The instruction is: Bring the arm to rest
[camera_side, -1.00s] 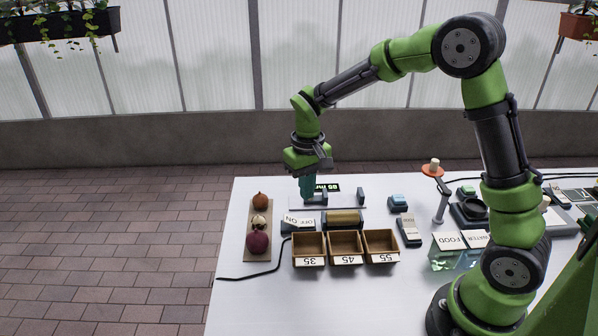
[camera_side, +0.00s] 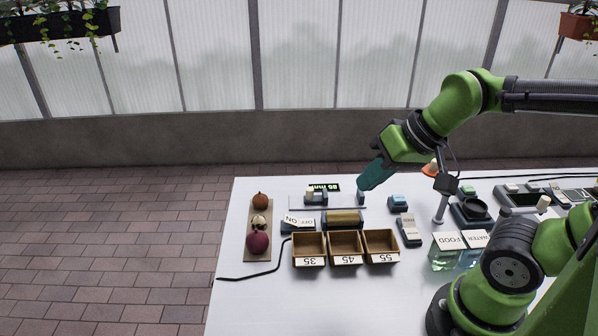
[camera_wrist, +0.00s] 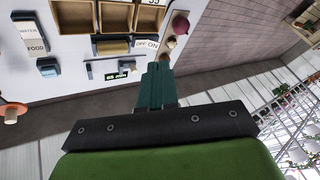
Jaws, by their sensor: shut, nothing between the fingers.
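My arm is raised and bent on the right.
Three wooden bins marked 35, 45 and 55 (camera_side: 345,261) stand at the front. A board (camera_side: 252,215) with several round vegetables lies left. The floor at left is clear.

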